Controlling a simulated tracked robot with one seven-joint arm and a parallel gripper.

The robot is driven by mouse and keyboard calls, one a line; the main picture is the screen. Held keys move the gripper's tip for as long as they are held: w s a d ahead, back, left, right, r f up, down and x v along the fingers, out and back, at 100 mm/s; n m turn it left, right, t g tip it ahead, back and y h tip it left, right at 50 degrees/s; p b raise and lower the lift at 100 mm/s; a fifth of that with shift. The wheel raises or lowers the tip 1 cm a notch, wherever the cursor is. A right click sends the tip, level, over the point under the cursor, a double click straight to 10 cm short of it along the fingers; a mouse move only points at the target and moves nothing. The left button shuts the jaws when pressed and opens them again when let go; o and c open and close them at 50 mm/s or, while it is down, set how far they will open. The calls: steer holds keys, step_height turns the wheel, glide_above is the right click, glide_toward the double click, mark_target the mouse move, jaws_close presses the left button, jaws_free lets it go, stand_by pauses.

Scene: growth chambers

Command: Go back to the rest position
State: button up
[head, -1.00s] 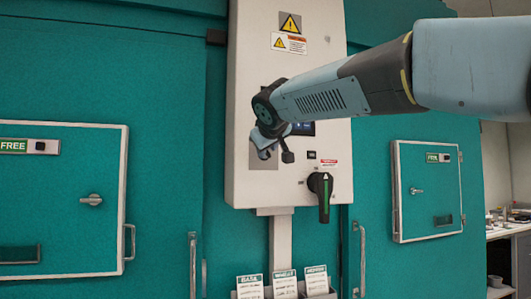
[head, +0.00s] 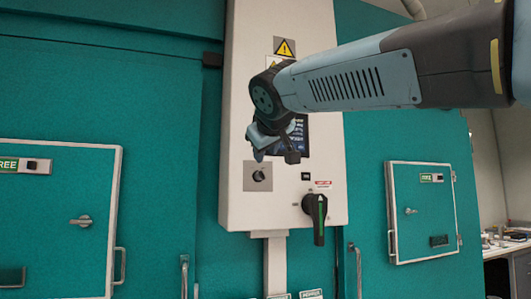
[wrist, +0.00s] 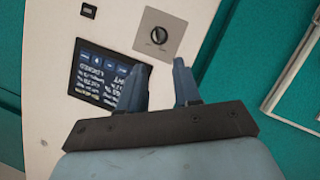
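My gripper (head: 275,155) is in front of the white control box in the head view, just above a small black knob (head: 259,175) on a grey plate. In the wrist view my gripper (wrist: 160,82) has its two blue fingers apart, with nothing between them. The knob (wrist: 158,35) lies beyond the fingertips, and bare panel shows in between, so they look apart from it. My arm reaches in from the upper right of the head view.
The white control box (head: 235,200) carries a lit screen (head: 301,135), partly hidden by my gripper, and a black lever with a green stripe (head: 317,218). Teal chamber doors with handles flank it. A bench (head: 508,248) stands at the far right.

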steer(key=s+d+f+m+g, duration=0.2)
steer(key=s+d+f, duration=0.4)
steer(key=f, duration=0.7)
steer(key=s+d+f+m+g, duration=0.3)
steer(key=s+d+f, duration=0.4)
steer(key=f, duration=0.6)
steer(key=s+d+f+m+g+h, duration=0.1)
steer(key=s+d+f+m+g, duration=0.1)
steer(key=s+d+f, duration=0.5)
step_height(320, 180, down, 6)
steer(key=shift+s+r+g, duration=0.1)
steer(key=shift+s+g, duration=0.2)
steer(key=shift+g, duration=0.5)
